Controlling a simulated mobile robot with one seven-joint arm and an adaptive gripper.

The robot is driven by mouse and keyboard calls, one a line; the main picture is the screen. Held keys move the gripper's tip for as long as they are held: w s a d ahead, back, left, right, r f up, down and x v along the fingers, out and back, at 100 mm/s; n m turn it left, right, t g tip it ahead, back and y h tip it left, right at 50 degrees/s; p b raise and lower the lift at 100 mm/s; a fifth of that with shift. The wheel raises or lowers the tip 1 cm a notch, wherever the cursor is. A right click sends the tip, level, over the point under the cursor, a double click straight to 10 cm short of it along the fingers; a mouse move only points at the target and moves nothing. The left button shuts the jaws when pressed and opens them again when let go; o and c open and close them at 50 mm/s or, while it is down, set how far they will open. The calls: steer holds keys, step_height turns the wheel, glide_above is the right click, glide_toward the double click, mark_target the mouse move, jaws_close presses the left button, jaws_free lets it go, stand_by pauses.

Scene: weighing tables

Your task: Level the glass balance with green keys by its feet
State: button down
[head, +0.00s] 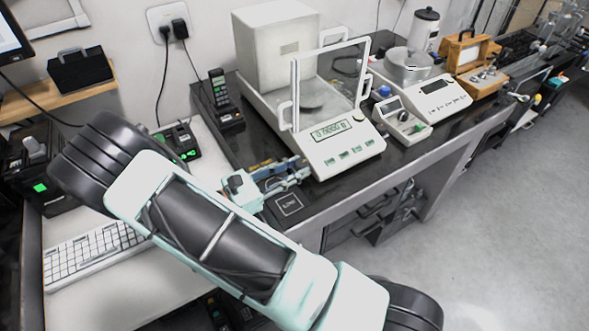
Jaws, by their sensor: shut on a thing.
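The glass balance with green keys (370,142) stands on the dark bench, with a clear draft shield around its pan and a lit display (331,129) on its sloped front. My gripper (299,168) reaches in low from the left at the balance's front left corner. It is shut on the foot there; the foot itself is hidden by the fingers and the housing. The level bubble cannot be made out from here.
A small dark square plate (289,204) lies on the bench before my gripper. A cordless phone (222,97) stands behind to the left. A small instrument (402,120) and a white balance (436,95) stand close on the right. A keyboard (92,252) lies at lower left.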

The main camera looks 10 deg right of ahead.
steer(key=c, duration=1.6)
jaws_free()
steer(key=shift+a, duration=0.1)
steer(key=v, duration=1.2)
